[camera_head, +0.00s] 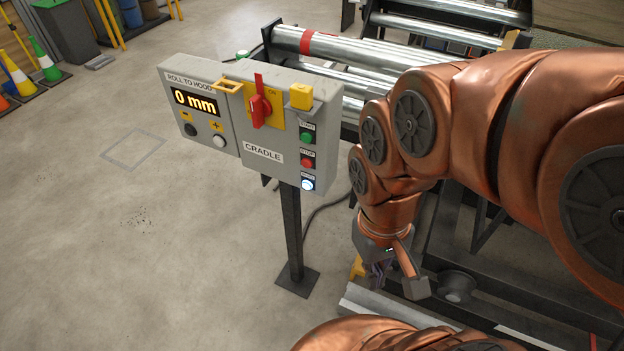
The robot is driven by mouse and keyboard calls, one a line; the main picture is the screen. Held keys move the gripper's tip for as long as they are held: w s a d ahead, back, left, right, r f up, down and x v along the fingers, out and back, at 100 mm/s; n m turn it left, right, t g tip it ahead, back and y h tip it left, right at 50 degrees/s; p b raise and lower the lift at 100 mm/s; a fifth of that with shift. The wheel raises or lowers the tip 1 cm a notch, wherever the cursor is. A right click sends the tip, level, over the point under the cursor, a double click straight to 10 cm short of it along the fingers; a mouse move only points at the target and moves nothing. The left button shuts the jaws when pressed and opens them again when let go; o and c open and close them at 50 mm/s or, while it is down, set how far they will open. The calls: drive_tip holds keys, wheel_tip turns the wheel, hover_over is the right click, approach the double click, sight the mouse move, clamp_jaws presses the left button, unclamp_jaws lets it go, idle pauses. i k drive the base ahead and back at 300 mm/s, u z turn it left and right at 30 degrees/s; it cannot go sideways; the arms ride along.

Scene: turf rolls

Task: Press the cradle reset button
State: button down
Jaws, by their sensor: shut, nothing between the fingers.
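The grey cradle control box (263,153) stands on a dark post left of my arm. On its right side is a column of buttons. A green start button (306,138) is at the top, a red stop button (307,162) below it, and a lit white-blue button (308,184) at the bottom; its label is too small to read surely. A red rotary switch (261,108) sits on a yellow plate above the CRADLE label. My gripper (416,288) is shut and empty, pointing down, right of and below the buttons, apart from the box.
Metal rollers (360,50) stand behind. The post (292,235) has a floor plate. The floor at left is clear; cones (45,62) stand far left.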

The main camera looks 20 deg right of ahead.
sight(306, 185)
drive_tip(key=z, duration=1.65)
drive_tip(key=k, duration=1.55)
drive_tip(key=u, duration=1.9)
drive_tip(key=i, duration=0.5)
drive_tip(key=u, duration=0.1)
